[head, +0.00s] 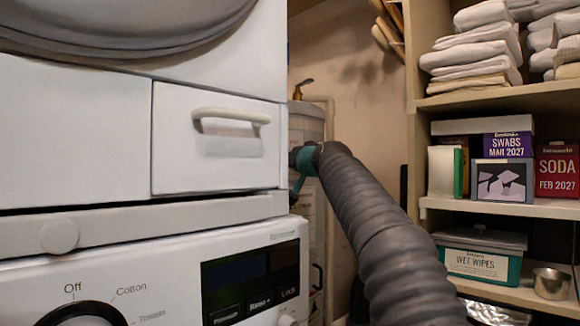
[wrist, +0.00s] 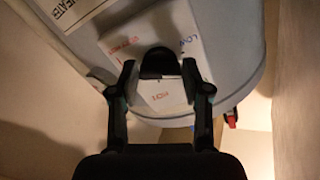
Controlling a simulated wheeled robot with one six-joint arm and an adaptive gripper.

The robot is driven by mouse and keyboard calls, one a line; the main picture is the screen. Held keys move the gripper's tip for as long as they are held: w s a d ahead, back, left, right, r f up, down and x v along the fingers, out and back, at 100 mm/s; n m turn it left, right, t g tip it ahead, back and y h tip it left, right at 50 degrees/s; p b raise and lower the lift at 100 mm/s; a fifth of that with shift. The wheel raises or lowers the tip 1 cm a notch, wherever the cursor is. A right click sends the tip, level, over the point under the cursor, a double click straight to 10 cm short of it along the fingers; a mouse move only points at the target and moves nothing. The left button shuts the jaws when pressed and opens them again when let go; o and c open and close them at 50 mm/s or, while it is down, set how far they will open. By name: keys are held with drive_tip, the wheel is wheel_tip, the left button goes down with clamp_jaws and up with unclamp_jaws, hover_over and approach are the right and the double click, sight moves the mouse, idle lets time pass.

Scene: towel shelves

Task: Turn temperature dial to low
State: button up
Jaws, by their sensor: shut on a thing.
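The temperature dial (wrist: 158,63) is a black knob on a white panel (wrist: 165,32) of a grey cylindrical heater (wrist: 231,72) in the wrist view. Blue lettering that looks like LOW is right of the dial, and red lettering is left of it and below. I cannot tell where the dial points. My gripper (wrist: 158,74) is shut on the dial, one finger on each side. In the head view the heater (head: 307,118) stands behind the white machine's edge. My gripper's teal part reaches its front there, and the dial is hidden.
A white stacked machine (head: 220,140) with a drawer handle (head: 231,117) stands close on the left. A shelf unit (head: 510,207) with towels and boxes is on the right. My arm lies in the gap between them. A small red part (wrist: 231,118) shows beside the heater.

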drive_tip(key=n, duration=0.4)
drive_tip(key=shift+w+f+n+b, duration=0.1)
drive_tip(key=shift+f+n+b, duration=0.05)
drive_tip(key=shift+n+b, duration=0.2)
drive_tip(key=shift+d, duration=0.1)
idle(0.3)
drive_tip(key=o, duration=1.2)
drive_tip(key=shift+c, duration=0.2)
drive_tip(key=v, duration=1.2)
